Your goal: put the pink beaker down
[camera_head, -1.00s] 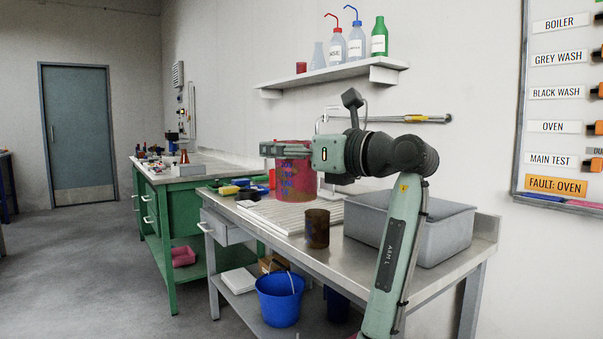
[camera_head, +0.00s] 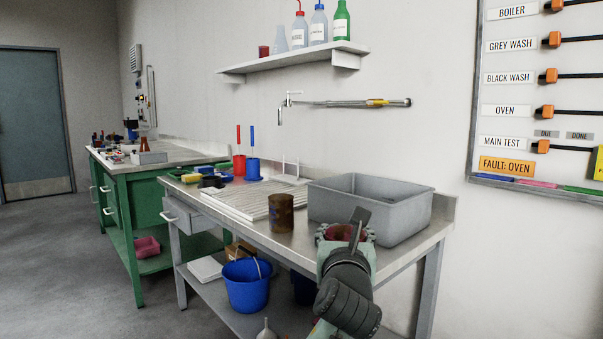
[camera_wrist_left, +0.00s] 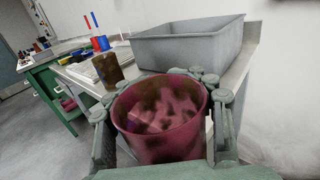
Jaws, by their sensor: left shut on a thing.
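The pink beaker (camera_wrist_left: 160,140) is upright in the left wrist view, its open mouth toward the camera and dark blotches inside. My left gripper (camera_wrist_left: 160,88) is shut around it, with fingers on both sides. In the head view, the beaker's reddish rim (camera_head: 340,232) shows between the fingers of my left gripper (camera_head: 345,236). It is near the bench's front edge, in front of the grey basin. My wrist hides most of the beaker there. I cannot tell whether its base touches anything. My right gripper is in neither view.
The steel bench (camera_head: 262,239) carries the grey basin (camera_head: 388,212), a brown beaker (camera_head: 281,213) just left of my gripper, and a ribbed draining board (camera_head: 250,203). Red and blue holders (camera_head: 253,168) stand behind. A blue bucket (camera_head: 246,287) is on the lower shelf.

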